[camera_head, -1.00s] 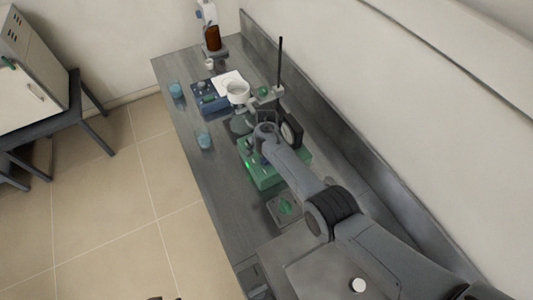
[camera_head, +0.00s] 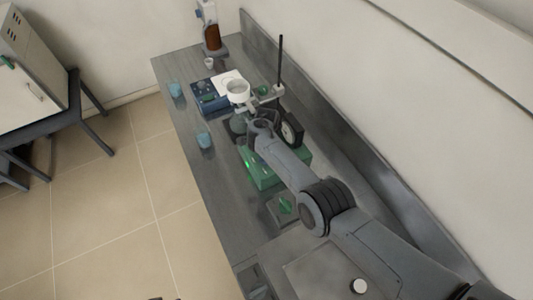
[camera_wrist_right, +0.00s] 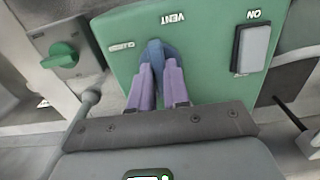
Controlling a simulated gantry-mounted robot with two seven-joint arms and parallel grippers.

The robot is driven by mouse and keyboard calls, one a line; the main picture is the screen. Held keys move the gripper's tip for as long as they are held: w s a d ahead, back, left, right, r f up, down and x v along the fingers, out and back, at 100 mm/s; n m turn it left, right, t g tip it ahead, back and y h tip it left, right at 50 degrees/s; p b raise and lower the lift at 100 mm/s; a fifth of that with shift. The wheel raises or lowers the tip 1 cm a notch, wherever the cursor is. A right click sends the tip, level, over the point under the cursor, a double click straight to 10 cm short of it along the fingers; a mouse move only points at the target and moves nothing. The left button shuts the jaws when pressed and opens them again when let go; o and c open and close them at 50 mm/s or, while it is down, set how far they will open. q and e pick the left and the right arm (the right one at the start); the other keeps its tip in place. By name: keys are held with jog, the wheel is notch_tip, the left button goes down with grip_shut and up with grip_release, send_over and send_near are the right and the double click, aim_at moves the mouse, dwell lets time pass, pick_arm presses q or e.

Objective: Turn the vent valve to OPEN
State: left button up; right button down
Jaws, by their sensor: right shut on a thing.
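The vent valve's blue knob (camera_wrist_right: 156,49) sits on a green housing (camera_wrist_right: 205,75) below an upside-down VENT label in the right wrist view. A CLOSED label is to the left of the knob. My right gripper (camera_wrist_right: 159,68) is shut on the blue knob, with its two purple fingers on either side. The fingers hide part of the knob, so its exact pointing is hard to read. In the head view, the green housing (camera_head: 262,174) stands on the bench, and my right arm covers the valve and fingertips. My left gripper is not in view.
A grey rocker switch (camera_wrist_right: 251,48) marked ON is right of the knob. A green knob (camera_wrist_right: 62,56) on a grey panel is to the left. On the bench (camera_head: 222,185) stand blue cups (camera_head: 204,140), a blue device (camera_head: 207,96) and a thin upright rod (camera_head: 281,62).

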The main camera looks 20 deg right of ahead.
dwell(0.3)
jog(key=c, duration=1.1)
grip_release()
jog(key=shift+d, duration=0.1)
jog(key=shift+r, duration=0.15)
notch_tip(320, 180, up, 10)
jog(key=p, duration=0.3)
jog(key=shift+r, duration=0.25)
jog(key=shift+p, duration=0.3)
